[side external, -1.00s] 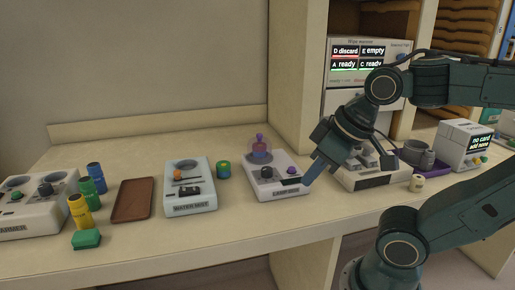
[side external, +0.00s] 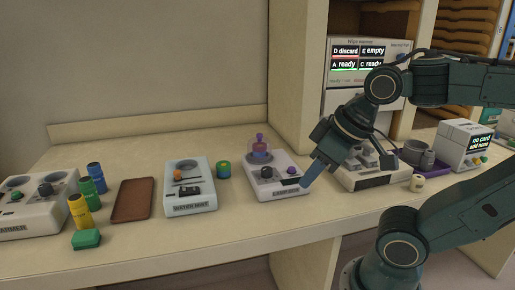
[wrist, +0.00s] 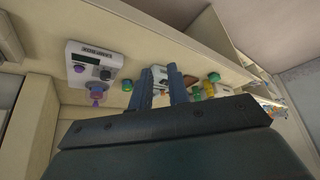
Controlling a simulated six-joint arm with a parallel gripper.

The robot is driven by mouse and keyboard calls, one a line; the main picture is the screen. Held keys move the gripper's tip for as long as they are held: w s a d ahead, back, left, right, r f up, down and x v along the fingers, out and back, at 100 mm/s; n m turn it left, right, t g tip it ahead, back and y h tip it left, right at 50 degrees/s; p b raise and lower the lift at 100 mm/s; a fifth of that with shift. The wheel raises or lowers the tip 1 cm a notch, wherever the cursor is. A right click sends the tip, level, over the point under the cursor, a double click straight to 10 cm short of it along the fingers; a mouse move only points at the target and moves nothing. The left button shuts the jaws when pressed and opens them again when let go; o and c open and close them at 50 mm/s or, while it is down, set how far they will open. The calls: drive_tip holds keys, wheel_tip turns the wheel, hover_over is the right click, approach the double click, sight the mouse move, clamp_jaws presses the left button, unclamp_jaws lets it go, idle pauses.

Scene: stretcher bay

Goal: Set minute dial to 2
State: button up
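My gripper (side external: 306,183) is low at the unit's right front corner, to the right of the dial. In the wrist view its two fingers (wrist: 162,88) stand apart with nothing held between them.
A unit labelled as a water bath (side external: 190,207), a brown tray (side external: 133,200) and coloured cylinders (side external: 97,177) stand to the left. Another device (side external: 375,180) stands behind my gripper. A display cabinet (side external: 368,58) is at the back. The counter's front strip is mostly clear.

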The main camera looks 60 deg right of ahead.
drive_tip(key=o, duration=0.7)
drive_tip(key=shift+w+d+r, duration=0.15)
drive_tip(key=shift+w+r, duration=0.05)
drive_tip(key=shift+w, duration=0.1)
drive_tip(key=w+d+m, duration=0.1)
drive_tip(key=w, duration=0.1)
drive_tip(key=w+d+r+m+g, duration=0.1)
drive_tip(key=w+m, duration=0.1)
drive_tip(key=w+d+r+m, duration=0.1)
drive_tip(key=w, duration=0.1)
drive_tip(key=shift+d+r+h, duration=0.1)
drive_tip(key=shift+r+h, duration=0.15)
drive_tip(key=shift+h, duration=0.05)
drive_tip(key=m+g, duration=0.4)
drive_tip(key=m, duration=0.8)
hover_over(267, 168)
wheel_tip(267, 168, down, 4)
drive_tip(key=f, duration=0.1)
drive_tip(key=shift+s+r, duration=0.25)
drive_tip(key=shift+s, duration=0.15)
drive_tip(key=shift+f, duration=0.15)
drive_tip(key=shift+y, duration=0.4)
drive_tip(key=f, duration=1.3)
drive_tip(key=shift+w+f, duration=0.25)
drive_tip(key=shift+w, duration=0.05)
drive_tip(key=c, duration=1)
